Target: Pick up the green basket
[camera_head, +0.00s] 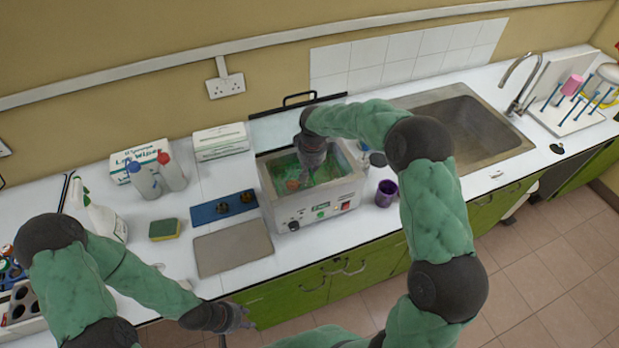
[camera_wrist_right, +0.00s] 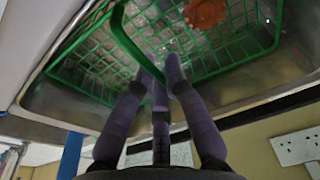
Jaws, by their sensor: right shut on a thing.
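The green basket (camera_head: 326,170) sits inside the open tank of a white and steel bath (camera_head: 318,205) on the counter. In the right wrist view, its wire mesh (camera_wrist_right: 225,62) and a curved green handle (camera_wrist_right: 122,38) show. My right gripper (camera_head: 305,176) reaches down into the tank from above. In the right wrist view, its fingertips (camera_wrist_right: 160,84) are shut on the basket's green handle. An orange-brown piece (camera_wrist_right: 205,13) lies in the basket. My left gripper (camera_head: 238,318) hangs empty in front of the counter's front edge; its finger opening is too small to judge.
A dark lid with a handle (camera_head: 297,101) stands behind the bath. A grey plate (camera_head: 232,250) and a blue tray (camera_head: 223,208) lie left of it. A purple cup (camera_head: 386,193) stands close on the right. The sink (camera_head: 465,128) is further right.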

